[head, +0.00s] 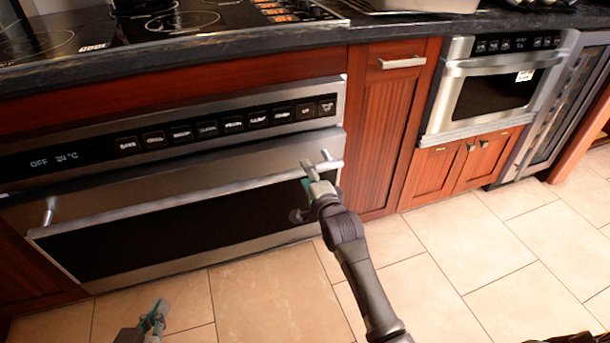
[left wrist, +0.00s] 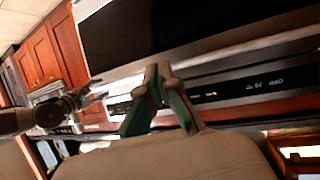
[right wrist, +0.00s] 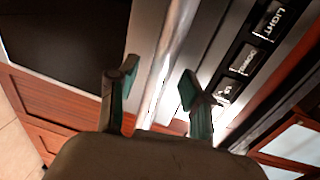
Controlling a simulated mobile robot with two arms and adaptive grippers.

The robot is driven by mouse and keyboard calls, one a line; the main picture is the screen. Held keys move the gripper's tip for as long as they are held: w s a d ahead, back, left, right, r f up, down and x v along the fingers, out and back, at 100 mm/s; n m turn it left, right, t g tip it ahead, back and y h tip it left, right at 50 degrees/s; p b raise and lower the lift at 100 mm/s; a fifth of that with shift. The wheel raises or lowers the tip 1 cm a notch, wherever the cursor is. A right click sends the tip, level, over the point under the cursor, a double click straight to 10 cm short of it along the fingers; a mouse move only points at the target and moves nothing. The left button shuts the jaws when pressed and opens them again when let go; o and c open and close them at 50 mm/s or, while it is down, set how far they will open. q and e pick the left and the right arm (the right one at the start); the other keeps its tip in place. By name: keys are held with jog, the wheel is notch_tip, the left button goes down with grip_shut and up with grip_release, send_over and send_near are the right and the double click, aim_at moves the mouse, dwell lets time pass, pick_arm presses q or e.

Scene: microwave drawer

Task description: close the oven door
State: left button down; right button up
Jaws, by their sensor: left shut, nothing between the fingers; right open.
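The oven (head: 160,150) is a wide steel unit with a dark glass door (head: 180,228) below a button panel. The door looks nearly flush with the front; I cannot tell whether a small gap remains. A steel bar handle (head: 180,198) runs along the door's top. My right gripper (head: 306,186) is open at the handle's right end. In the right wrist view, the handle (right wrist: 165,65) passes between its parted fingers (right wrist: 158,78). My left gripper (head: 157,313) is shut and empty, low in front of the oven. Its closed fingers (left wrist: 158,75) show in the left wrist view.
A dark countertop (head: 200,48) with a cooktop (head: 170,22) lies above the oven. Red wood cabinets (head: 375,130) and a microwave drawer (head: 495,90) stand to the right. The tiled floor (head: 460,240) in front is clear apart from my arms.

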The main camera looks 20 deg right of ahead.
pick_arm(q)
jog(key=shift+w+d+r+t, duration=0.15)
jog(key=shift+w+r+t, duration=0.15)
jog(key=shift+r, duration=0.2)
jog(key=shift+w+d+r+t, duration=0.1)
jog(key=shift+w+r+t, duration=0.05)
jog(key=shift+r+t, duration=0.25)
jog(key=shift+w+d+r+t, duration=0.15)
jog(key=shift+w+r+t, duration=0.15)
jog(key=shift+r, duration=0.25)
pick_arm(e)
jog(key=shift+w+f, duration=0.15)
jog(key=shift+w, duration=0.9)
grip_shut()
